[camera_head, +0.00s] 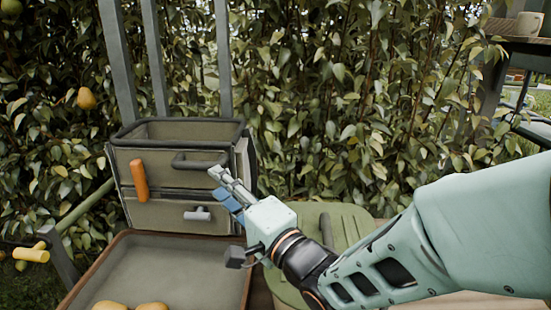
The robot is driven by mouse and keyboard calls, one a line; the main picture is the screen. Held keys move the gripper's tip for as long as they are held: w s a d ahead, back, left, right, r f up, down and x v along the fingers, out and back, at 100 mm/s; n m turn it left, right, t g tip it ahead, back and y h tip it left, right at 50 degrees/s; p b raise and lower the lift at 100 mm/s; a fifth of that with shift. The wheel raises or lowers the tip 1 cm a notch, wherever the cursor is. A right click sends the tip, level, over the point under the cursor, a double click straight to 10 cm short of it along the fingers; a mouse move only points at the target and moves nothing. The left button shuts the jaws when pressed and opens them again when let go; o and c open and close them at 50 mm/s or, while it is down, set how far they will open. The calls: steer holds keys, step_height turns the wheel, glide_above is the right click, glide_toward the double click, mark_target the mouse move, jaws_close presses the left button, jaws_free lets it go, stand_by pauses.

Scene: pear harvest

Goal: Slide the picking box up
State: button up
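The picking box (150,213) is a grey-green box with a dark rim, upright against tall grey rails (152,60) at the left. An orange handle (139,180) is on its front left, a dark bar handle (190,166) on its upper front, and a small grey knob or latch (197,214) lower down. My gripper (221,183) is in front of the box's right side, fingers pointing up-left, tips just below the bar handle's right end. Whether they touch it cannot be told. The fingers lie close together in this view, and the gap between them is unclear.
A shallow brown-rimmed tray (88,285) with yellow pears (152,306) is in front of the box. A green lidded container (345,225) stands behind my arm. Dense foliage fills the back, with a pear (86,98) hanging left. A shelf with a mug (528,24) is upper right.

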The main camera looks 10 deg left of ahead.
mark_target(203, 166)
steer(key=b+x, duration=0.1)
steer(key=x, duration=0.7)
steer(key=shift+f+b, duration=0.15)
steer(key=shift+b, duration=0.25)
steer(key=shift+x, duration=0.8)
jaws_close()
